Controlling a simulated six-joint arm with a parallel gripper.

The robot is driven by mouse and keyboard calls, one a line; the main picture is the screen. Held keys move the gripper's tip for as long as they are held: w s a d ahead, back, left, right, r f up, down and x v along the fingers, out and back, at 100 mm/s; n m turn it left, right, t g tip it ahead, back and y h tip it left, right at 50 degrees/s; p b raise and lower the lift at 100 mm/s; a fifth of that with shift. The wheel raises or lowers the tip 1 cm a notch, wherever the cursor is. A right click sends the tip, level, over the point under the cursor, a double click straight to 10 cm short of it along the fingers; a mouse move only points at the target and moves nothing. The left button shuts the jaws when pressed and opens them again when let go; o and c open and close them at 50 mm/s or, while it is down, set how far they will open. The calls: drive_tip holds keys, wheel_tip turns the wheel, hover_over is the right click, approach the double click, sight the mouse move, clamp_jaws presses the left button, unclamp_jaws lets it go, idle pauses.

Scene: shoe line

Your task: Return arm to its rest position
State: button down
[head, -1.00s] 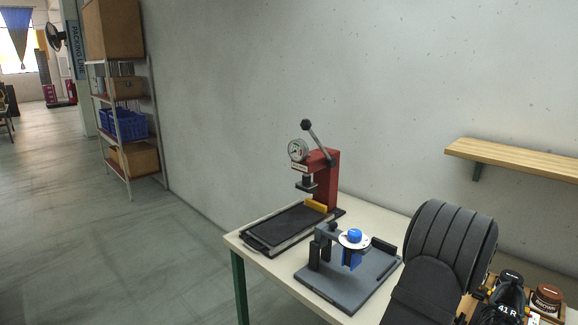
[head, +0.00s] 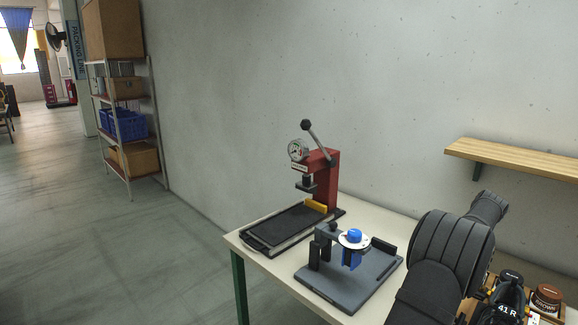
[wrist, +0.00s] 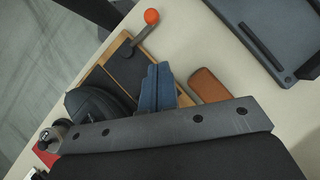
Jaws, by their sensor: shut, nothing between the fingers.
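My gripper (wrist: 158,70) shows in the wrist view as two blue-grey fingers side by side, shut and empty. Below it, the wrist view shows a wooden board with a dark plate (wrist: 125,66) and a lever with an orange knob (wrist: 151,17). My dark grey arm (head: 452,245) stands at the right of the head view, with a forearm part reaching up and right. My gripper is not visible in the head view.
A red press (head: 322,180) with a black tray and a grey fixture (head: 345,283) with a blue-topped part stand on the table. A wooden shelf (head: 515,160) is on the wall at right. Black and brown containers (head: 545,297) stand near my arm. A brown block (wrist: 208,85) lies beside the fingers' view.

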drive_tip(key=x, duration=0.7)
drive_tip(key=s+x, duration=0.1)
drive_tip(key=x, duration=0.2)
drive_tip(key=shift+a, duration=0.55)
drive_tip(key=shift+d+f+m+t, duration=0.2)
drive_tip(key=shift+d+m+t, duration=0.3)
drive_tip(key=shift+m, duration=0.3)
drive_tip(key=m, duration=0.1)
drive_tip(key=d+m+t, duration=0.1)
drive_tip(key=shift+f+m, duration=0.2)
drive_tip(key=shift+m, duration=0.1)
drive_tip(key=d+m+t, duration=0.1)
drive_tip(key=m, duration=0.1)
drive_tip(key=s+d+m+t+h, duration=0.1)
drive_tip(key=m, duration=0.1)
drive_tip(key=d+m+t, duration=0.1)
drive_tip(key=m, duration=0.1)
drive_tip(key=shift+s+d+m+t, duration=0.4)
drive_tip(key=s+m+h, duration=0.1)
drive_tip(key=m, duration=0.1)
drive_tip(key=d+m+t+h, duration=0.1)
drive_tip(key=shift+s+d+m, duration=0.3)
drive_tip(key=shift+s+m, duration=0.1)
drive_tip(key=shift+s+d+r, duration=0.15)
drive_tip(key=shift+s+d, duration=0.1)
drive_tip(key=shift+s, duration=0.1)
